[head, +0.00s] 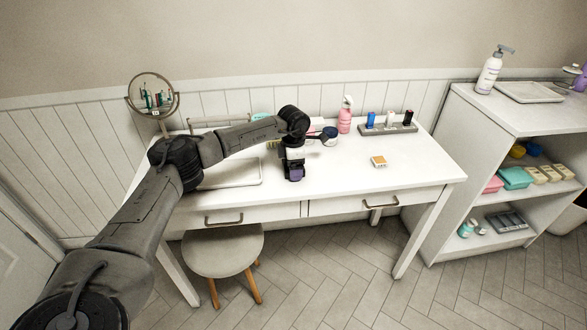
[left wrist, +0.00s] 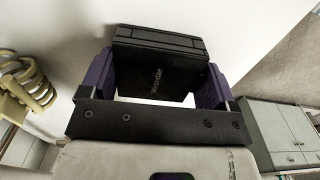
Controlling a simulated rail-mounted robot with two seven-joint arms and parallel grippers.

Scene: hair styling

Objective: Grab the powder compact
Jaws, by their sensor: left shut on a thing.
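The powder compact (left wrist: 165,78) is a black box-like case with pale lettering, seen close up in the left wrist view. My left gripper (left wrist: 154,88) has its purple fingers on both sides of the compact and is shut on it. In the head view my left gripper (head: 293,173) points down over the middle of the white vanity table (head: 335,182), near its front edge. There the compact is hidden by the gripper, and I cannot tell whether it touches the tabletop. My right gripper is in neither view.
A small orange-and-white box (head: 379,161) lies to the right of the gripper. A pink bottle (head: 345,115) and a grey holder (head: 388,129) with several small items stand behind. A round mirror (head: 153,92) and a pale tray (head: 232,174) are left. A stool (head: 223,250) stands in front.

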